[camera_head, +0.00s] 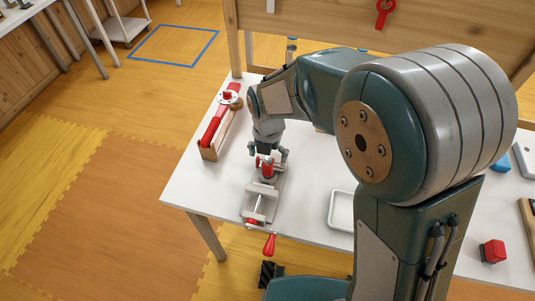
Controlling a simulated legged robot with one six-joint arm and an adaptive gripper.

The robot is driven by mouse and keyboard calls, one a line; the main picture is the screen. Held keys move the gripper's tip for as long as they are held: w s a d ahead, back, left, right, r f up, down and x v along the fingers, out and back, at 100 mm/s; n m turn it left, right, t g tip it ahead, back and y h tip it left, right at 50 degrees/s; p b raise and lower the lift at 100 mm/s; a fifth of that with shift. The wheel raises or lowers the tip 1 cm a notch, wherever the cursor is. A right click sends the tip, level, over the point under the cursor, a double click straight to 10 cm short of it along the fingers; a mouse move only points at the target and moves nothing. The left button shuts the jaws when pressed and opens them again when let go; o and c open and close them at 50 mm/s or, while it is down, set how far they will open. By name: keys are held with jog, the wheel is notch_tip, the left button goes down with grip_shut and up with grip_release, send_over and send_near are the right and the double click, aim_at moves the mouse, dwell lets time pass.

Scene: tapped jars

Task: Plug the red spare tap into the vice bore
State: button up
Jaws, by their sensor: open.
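The vice (263,202) is a light grey device near the table's front-left corner, with a red-handled crank (269,243) hanging over the front edge. The red tap (267,170) stands roughly upright at the vice's far end. My gripper (269,158) points down over the tap, with its fingers apart around or just above the tap's top. I cannot tell whether the fingers touch it. The bore is hidden by the tap and gripper, so how deep the tap sits cannot be seen.
A white tray (341,211) lies to the right. A red block (493,251) sits farther right. A wooden board (300,38) rises behind the table. My arm hides the table's middle.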

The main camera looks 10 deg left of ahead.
jog(key=shift+r, duration=2.35)
notch_tip(320, 180, up, 12)
jog(key=shift+a+f, duration=0.15)
dwell(1.1)
jog(key=s+d+r+m+t, duration=0.1)
jog(key=s+d+r+m, duration=0.15)
jog(key=d+m, duration=0.6)
jog(key=s+d+r+m+t, duration=0.2)
jog(key=s+d+m, duration=0.1)
jog(key=d+m, duration=0.5)
jog(key=s+d+f+m+t, duration=0.2)
jog(key=s+d+m, duration=0.5)
jog(key=m, duration=1.1)
jog(key=shift+s+d+f+m+t, duration=0.2)
jog(key=shift+s+d+m+t, duration=0.15)
jog(key=shift+s, duration=0.35)
